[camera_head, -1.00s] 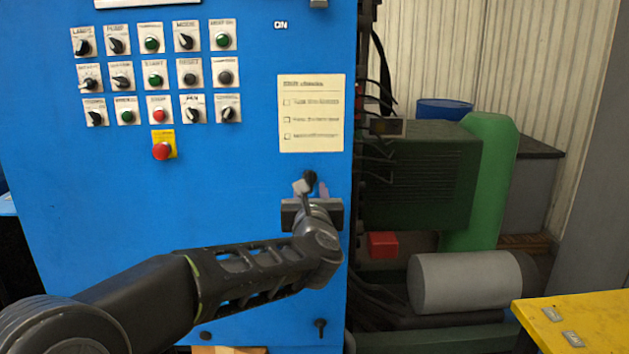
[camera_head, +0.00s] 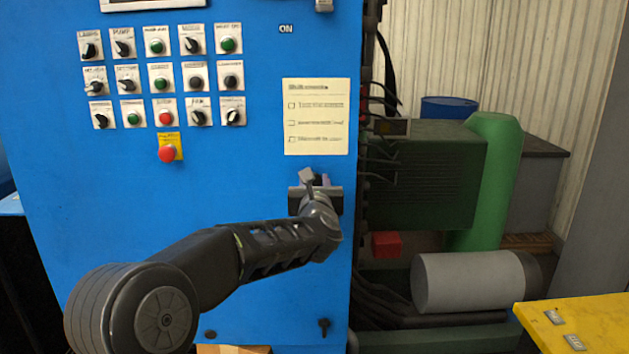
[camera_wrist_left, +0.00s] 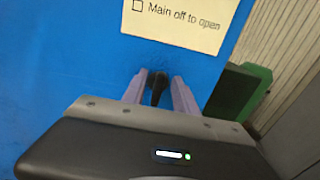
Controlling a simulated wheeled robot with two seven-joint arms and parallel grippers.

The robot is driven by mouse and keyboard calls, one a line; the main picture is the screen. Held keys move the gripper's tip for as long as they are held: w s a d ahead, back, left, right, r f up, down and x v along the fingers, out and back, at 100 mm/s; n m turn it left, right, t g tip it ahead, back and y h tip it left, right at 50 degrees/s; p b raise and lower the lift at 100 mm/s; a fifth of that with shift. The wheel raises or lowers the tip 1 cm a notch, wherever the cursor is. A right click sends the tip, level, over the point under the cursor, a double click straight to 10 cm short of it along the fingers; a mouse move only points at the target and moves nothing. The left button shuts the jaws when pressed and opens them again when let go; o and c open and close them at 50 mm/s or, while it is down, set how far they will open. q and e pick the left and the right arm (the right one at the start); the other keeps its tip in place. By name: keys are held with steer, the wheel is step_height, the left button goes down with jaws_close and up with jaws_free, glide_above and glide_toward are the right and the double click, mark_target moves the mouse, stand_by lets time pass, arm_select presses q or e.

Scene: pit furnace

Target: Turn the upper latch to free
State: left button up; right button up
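The upper latch (camera_wrist_left: 156,90) is a small black handle on the blue cabinet front, below the paper checklist. In the wrist view it stands between the two purplish fingers of my left gripper (camera_wrist_left: 160,83). The fingers are apart, one on each side of the latch, with a narrow gap showing. In the head view my left gripper (camera_head: 317,183) is at the cabinet's right side and mostly hides the latch. My right gripper is not in view.
The blue cabinet (camera_head: 240,180) carries several knobs and buttons, and a red emergency stop (camera_head: 167,154). A lower black latch (camera_head: 323,326) sits near the bottom. To the right are cables, a green motor housing (camera_head: 420,185), a grey cylinder (camera_head: 465,282) and a yellow surface (camera_head: 575,318).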

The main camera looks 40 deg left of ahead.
arm_select(q)
steer(key=shift+c, duration=0.2)
jaws_close()
stand_by(0.4)
